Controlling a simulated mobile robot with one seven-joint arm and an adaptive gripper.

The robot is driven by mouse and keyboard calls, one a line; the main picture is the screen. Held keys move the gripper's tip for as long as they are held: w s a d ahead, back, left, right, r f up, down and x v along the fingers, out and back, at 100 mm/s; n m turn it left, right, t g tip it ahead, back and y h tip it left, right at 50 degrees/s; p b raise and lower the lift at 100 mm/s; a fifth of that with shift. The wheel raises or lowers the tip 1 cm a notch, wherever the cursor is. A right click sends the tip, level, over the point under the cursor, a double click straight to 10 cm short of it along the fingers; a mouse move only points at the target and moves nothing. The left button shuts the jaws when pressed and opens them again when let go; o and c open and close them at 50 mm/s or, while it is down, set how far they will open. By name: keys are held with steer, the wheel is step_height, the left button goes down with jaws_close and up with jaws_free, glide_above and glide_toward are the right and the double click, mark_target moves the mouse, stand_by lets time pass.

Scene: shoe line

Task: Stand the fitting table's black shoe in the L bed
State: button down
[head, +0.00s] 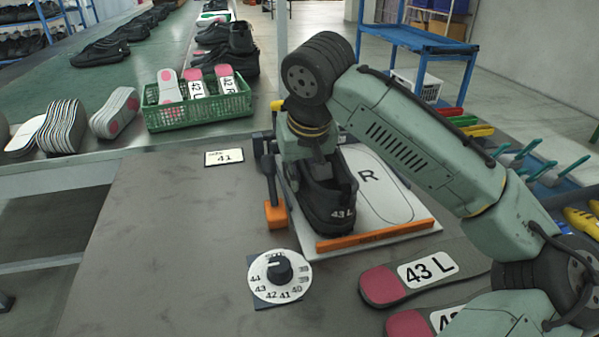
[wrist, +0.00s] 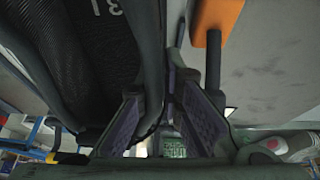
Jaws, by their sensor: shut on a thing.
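The black shoe (head: 331,213), marked 43 L on its heel, is upright over the left half of a white board (head: 405,178), heel toward the orange front bar (head: 375,235). The board's right half carries an outlined R bed. The L bed's surface is hidden under the shoe, and I cannot tell whether the sole rests on it. My gripper (head: 316,172) comes down from above and is shut on the shoe's upper wall. In the wrist view my gripper's fingers (wrist: 165,108) are beside the shoe (wrist: 75,50), whose wall passes between them.
An orange block with a dark lever (head: 275,213) stands just left of the board. A size dial (head: 279,277) and a 41 card (head: 224,157) lie on the grey table. Insoles marked 43 L (head: 425,272) lie at front right. A green basket (head: 198,107) stands behind. The table's left is clear.

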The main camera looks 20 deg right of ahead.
steer(key=c, duration=1.7)
jaws_free()
steer(key=shift+o, duration=0.2)
step_height(320, 180, up, 10)
steer(key=p, duration=0.9)
